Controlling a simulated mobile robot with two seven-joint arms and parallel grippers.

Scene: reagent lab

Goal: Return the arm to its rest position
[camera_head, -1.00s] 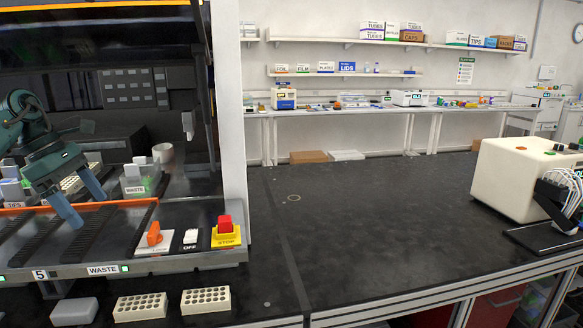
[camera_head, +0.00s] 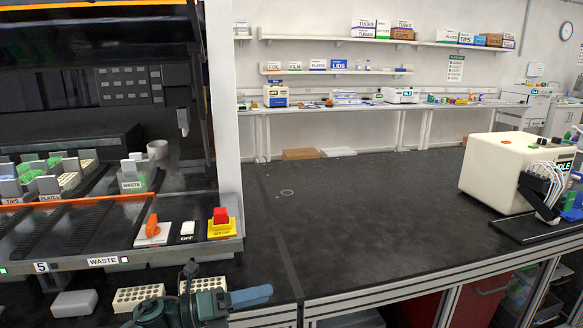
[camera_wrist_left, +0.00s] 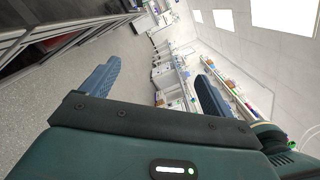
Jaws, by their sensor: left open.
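My left gripper (camera_head: 250,296) is at the bottom of the head view, in front of the bench's near edge. Its blue fingers point to the right. In the left wrist view the two blue fingers (camera_wrist_left: 155,88) stand wide apart with nothing between them, so it is open and empty. That view looks out sideways over the floor and the far shelves. My right gripper is in neither view.
Two cream hole racks (camera_head: 138,296) and a grey box (camera_head: 74,304) lie by the gripper, one rack partly hidden. The machine deck (camera_head: 100,258) has a red stop button (camera_head: 221,215). A cream instrument (camera_head: 517,172) stands right. The middle bench top is clear.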

